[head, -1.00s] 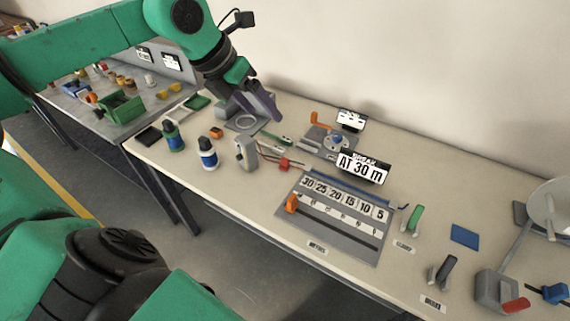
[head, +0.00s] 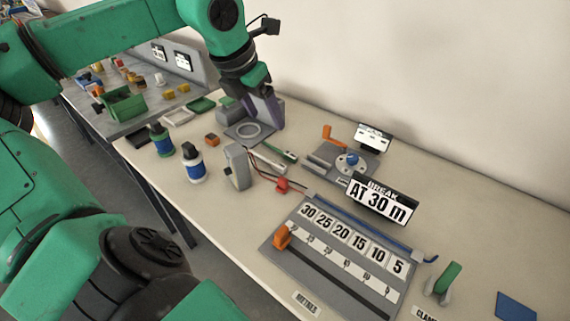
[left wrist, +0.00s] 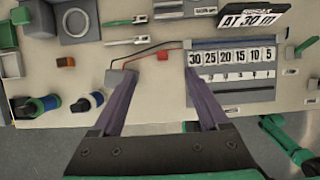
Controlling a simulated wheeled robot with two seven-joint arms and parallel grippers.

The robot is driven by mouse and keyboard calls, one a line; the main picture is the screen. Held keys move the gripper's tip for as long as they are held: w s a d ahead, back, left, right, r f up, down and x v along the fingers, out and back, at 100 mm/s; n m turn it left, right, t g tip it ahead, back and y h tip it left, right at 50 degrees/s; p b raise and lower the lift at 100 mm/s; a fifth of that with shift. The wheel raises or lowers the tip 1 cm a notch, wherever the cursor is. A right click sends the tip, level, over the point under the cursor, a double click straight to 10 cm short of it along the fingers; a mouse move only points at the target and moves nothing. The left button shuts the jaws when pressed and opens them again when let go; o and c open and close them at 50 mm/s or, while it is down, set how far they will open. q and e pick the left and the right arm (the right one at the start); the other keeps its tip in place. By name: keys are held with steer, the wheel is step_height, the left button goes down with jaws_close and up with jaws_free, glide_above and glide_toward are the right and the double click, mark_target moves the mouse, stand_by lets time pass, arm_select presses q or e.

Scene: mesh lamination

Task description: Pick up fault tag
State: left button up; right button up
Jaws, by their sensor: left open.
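No piece is plainly marked as the fault tag, and I cannot tell which one it is. Candidates are a small red piece (head: 282,185) with thin leads, a small orange-brown block (head: 212,139) and an orange piece (head: 282,237) on the left end of the numbered scale board (head: 330,273). My left gripper (head: 264,122) is open and empty, above the back of the table near a grey fixture with a ring (head: 247,131). In the left wrist view its spread fingers (left wrist: 158,72) point towards the table, with the red piece (left wrist: 163,55) between and beyond the tips. My right gripper is out of view.
A sign reading "BREAK AT 30 m" (head: 381,199) stands behind the scale board. Two bottles, one green-banded (head: 161,140) and one blue-banded (head: 193,163), stand left of an upright grey block (head: 237,167). A green-handled clamp (head: 446,281) is at right. Bare tabletop lies along the wall.

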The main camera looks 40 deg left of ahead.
arm_select(q)
steer(key=b, duration=1)
glide_toward(282, 180)
step_height(282, 180, up, 2)
steer(key=p+x, duration=0.1)
steer(key=x, duration=0.6)
steer(key=shift+a+f, duration=0.2)
steer(key=shift+f, duration=0.1)
steer(key=p+x, duration=0.1)
steer(key=x, duration=0.5)
steer(key=shift+s, duration=0.2)
steer(key=shift+s+d+r, duration=0.1)
jaws_close()
